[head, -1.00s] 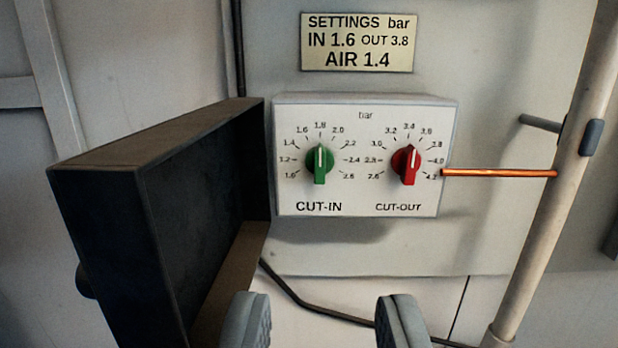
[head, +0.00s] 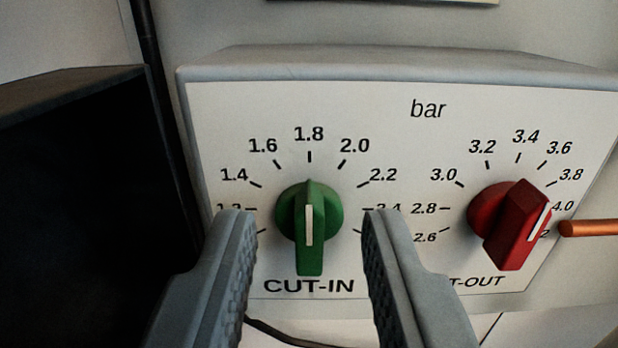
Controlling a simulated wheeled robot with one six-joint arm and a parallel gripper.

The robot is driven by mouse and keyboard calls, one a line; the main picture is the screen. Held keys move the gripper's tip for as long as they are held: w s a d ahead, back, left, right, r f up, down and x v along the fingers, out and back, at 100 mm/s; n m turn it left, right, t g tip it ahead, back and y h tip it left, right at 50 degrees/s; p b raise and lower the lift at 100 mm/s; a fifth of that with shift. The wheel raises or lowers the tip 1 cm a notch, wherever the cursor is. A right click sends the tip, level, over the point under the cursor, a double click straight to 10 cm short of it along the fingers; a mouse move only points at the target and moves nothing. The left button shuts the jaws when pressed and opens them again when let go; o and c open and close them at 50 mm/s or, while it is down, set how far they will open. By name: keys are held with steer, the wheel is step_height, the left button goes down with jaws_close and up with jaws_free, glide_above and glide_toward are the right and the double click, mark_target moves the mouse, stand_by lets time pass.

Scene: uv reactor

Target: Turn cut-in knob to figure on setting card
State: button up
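The green cut-in knob (head: 309,228) is on the front of a pale control box (head: 400,92). Its white line stands upright, toward the 1.8 mark. My gripper (head: 307,215) is open, with one finger to each side of the green knob and a clear gap on both sides. The fingers are not touching the knob. They cover parts of the scale at 1.2 and 2.4 and hide the lowest and highest figures. The setting card (head: 440,1) shows only its bottom edge now; a second ago it read IN 1.6, OUT 3.8, AIR 1.4.
The red cut-out knob (head: 510,225) is to the right on the same box, its line leaning up and right. A copper-coloured rod (head: 590,228) ends close to the box's right side. A dark open cover (head: 80,200) fills the left side, close to my left finger.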

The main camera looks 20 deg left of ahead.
steer(key=shift+w+a, duration=0.15)
steer(key=shift+w, duration=0.35)
jaws_close()
steer(key=shift+n, duration=0.3)
steer(key=shift+s+a+f+n, duration=0.1)
steer(key=shift+n, duration=1.2)
steer(key=shift+a+n, duration=0.1)
steer(key=shift+n, duration=1.2)
